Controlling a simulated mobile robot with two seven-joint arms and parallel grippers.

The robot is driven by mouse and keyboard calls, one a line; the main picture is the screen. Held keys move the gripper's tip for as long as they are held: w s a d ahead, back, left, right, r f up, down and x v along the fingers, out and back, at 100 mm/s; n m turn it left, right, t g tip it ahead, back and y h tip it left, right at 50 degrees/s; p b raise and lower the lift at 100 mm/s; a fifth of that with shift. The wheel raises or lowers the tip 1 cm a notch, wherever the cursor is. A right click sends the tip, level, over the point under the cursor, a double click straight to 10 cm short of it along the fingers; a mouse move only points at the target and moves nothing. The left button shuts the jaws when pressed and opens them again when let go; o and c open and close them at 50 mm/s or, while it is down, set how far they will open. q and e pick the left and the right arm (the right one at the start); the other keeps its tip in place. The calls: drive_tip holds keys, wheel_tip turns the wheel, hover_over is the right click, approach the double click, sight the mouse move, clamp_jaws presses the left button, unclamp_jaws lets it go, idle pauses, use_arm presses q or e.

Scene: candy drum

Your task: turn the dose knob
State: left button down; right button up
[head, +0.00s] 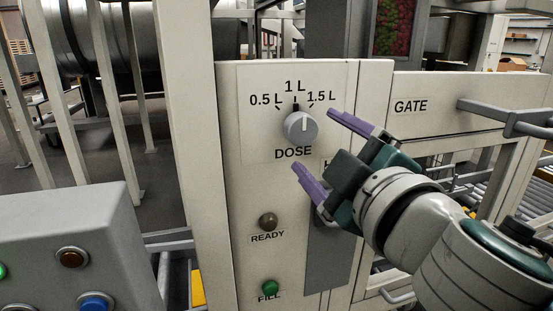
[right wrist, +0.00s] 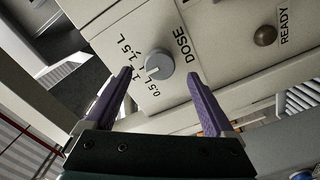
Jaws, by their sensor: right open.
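The dose knob (head: 300,127) is a round grey knob on a pale panel marked 0.5 L, 1 L and 1.5 L. My left gripper is out of view.
Below the knob are a dull READY lamp (head: 267,221) and a green FILL button (head: 269,287). A grey button box (head: 75,235) stands at the lower left. A GATE panel (head: 440,105) with a metal handle is at the right. Pale railings stand at the left.

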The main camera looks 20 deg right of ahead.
drive_tip(key=s+b, duration=0.1)
drive_tip(key=s, duration=0.3)
drive_tip(key=shift+s+d, duration=0.1)
drive_tip(key=shift+s, duration=0.3)
